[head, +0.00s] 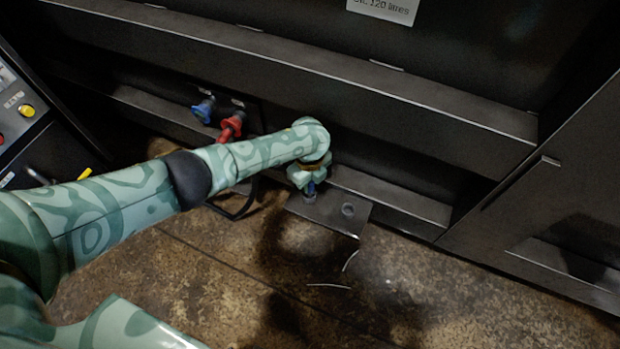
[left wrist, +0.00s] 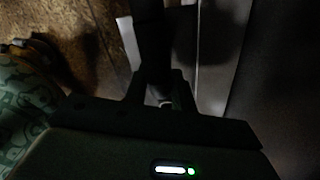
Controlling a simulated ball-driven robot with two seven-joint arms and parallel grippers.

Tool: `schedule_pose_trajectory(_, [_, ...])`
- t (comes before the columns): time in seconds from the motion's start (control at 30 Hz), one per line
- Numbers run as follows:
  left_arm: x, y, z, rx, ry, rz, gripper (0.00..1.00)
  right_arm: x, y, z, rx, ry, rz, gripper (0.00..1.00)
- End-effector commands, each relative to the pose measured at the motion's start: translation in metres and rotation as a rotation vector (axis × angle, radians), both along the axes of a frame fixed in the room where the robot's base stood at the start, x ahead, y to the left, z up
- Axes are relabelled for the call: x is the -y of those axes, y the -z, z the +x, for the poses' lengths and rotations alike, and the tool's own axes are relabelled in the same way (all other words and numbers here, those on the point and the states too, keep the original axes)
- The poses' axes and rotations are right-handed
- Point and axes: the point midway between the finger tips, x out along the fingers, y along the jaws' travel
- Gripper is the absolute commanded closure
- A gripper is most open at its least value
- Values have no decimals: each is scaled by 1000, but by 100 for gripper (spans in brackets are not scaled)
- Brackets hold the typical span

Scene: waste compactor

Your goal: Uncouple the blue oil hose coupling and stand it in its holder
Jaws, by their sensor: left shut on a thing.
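My left gripper (head: 309,183) is shut on the blue coupling (head: 311,188), which stands roughly upright under it, mostly hidden by the fingers. The coupling's lower end is at the left socket of the dark holder plate (head: 330,214); I cannot tell how deep it sits. The plate's right socket (head: 348,209) is empty. On the machine, a blue fitting (head: 203,110) shows beside a red coupling (head: 231,127). In the dark left wrist view, the gripper fingers (left wrist: 160,92) close around a dark shape, too dim to make out. My right gripper is not seen.
The machine's dark ledge (head: 400,205) runs close behind the holder. A black hose (head: 238,213) hangs left of it. A control panel (head: 25,110) with buttons stands at far left. The brown floor (head: 420,290) in front is open, with thin pale strips near the plate.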

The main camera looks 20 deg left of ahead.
Motion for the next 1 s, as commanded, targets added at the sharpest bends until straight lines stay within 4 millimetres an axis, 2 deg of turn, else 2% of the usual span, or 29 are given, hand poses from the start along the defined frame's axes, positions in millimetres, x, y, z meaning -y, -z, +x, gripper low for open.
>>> schedule_pose_trajectory(1.0, [0, 19, 0, 0, 1, 0, 100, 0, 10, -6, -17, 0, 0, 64])
